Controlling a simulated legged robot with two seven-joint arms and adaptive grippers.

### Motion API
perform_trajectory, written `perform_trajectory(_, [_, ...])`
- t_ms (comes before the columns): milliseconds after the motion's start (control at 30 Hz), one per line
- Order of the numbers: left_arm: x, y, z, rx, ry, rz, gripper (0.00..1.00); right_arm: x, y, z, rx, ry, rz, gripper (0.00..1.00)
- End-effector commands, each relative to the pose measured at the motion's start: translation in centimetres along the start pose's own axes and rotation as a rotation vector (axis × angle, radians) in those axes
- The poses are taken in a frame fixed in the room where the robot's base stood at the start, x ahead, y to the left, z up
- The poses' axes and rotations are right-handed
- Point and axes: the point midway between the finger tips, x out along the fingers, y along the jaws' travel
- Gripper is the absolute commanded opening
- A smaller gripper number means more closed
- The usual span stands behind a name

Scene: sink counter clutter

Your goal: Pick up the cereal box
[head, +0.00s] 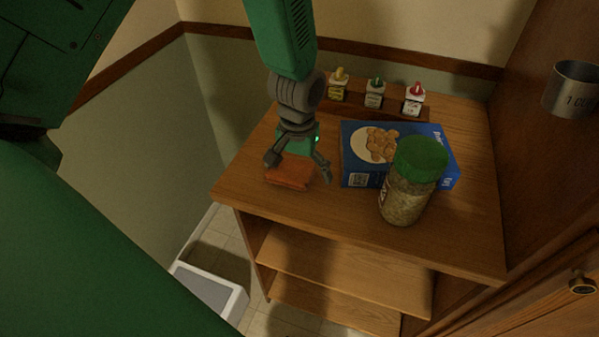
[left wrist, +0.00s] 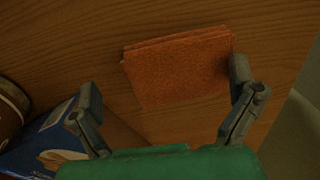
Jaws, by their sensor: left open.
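The cereal box (head: 363,148) is blue with a pale round picture of brown biscuits. It lies flat on the wooden counter, and the jar hides part of it. Its corner shows at the lower left of the left wrist view (left wrist: 48,140). My left gripper (head: 298,171) is open in the head view, to the left of the box and over a folded orange cloth (head: 289,177). In the left wrist view the cloth (left wrist: 180,68) lies ahead of the spread fingers (left wrist: 165,100), its right edge close to the right finger. My right gripper is not in view.
A jar with a green lid (head: 420,158) stands in front of the box. Several small bottles (head: 374,93) stand along the back. A metal measuring cup (head: 572,89) is at the right wall. Bare counter (head: 471,200) lies at the right. A white bin (head: 212,292) is below left.

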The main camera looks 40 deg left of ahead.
Motion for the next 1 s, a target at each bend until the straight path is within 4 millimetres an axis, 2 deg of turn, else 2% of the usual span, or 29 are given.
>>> perform_trajectory(100, [1.1,-0.6,-0.1,-0.003,0.0,0.007,1.0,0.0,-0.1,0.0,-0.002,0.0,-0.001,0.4])
perform_trajectory(267, [1.3,-0.5,-0.3,-0.002,-0.003,0.007,1.0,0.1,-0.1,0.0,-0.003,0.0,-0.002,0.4])
perform_trajectory(300, [1.3,-0.4,-0.3,-0.001,-0.002,0.006,0.85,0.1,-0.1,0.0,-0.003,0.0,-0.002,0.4])
perform_trajectory(367, [1.2,-0.3,-0.3,-0.001,-0.001,0.002,0.65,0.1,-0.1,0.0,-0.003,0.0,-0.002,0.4])
perform_trajectory(433, [1.2,-0.1,-0.2,-0.001,0.0,-0.001,0.64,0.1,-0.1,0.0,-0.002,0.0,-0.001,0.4])
perform_trajectory(500, [1.2,0.1,-0.2,-0.001,0.0,-0.003,0.56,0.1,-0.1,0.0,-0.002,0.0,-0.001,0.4])
perform_trajectory(733, [0.5,0.4,-0.2,0.0,0.001,0.004,0.56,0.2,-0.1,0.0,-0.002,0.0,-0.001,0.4])
perform_trajectory(833, [-1.2,0.4,-0.2,0.0,0.002,0.003,0.33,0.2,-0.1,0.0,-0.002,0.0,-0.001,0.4])
perform_trajectory(867, [-1.8,0.4,-0.2,0.0,0.003,0.003,0.07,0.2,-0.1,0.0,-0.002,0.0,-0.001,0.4])
perform_trajectory(900, [-2.7,0.4,-0.2,0.0,0.004,0.002,0.0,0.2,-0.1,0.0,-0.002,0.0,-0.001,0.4])
perform_trajectory(1000, [-5.0,0.3,-0.1,-0.001,0.006,0.001,0.0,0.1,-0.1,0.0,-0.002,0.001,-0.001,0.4])
